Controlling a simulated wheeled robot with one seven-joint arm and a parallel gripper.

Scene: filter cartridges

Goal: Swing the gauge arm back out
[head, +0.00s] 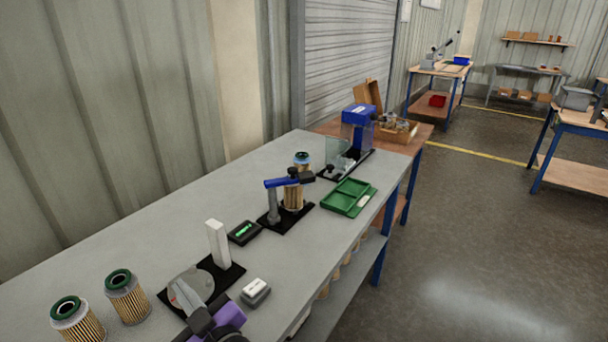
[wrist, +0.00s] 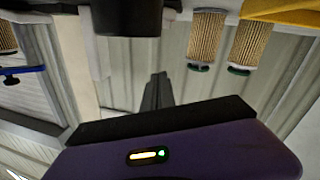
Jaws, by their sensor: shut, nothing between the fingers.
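The gauge arm (head: 276,183) is a blue bar on a grey post (head: 273,206), with a dark end block on its right. It lies across the top of a pleated filter cartridge (head: 293,197) standing on the same black base. In the wrist view the blue gauge arm (wrist: 24,69) shows at the far left, upside down, beside part of a cartridge (wrist: 6,38). My gripper (head: 181,288) is at the near end of the bench, over a grey disc and well away from the gauge arm. Its fingers (wrist: 158,80) are together and empty.
Two green-topped cartridges (head: 126,297) stand at the near left. A white upright block (head: 217,244), a black device with a green display (head: 244,232) and a small grey box (head: 255,291) lie between. A green tray (head: 349,196) and blue press (head: 358,116) are beyond.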

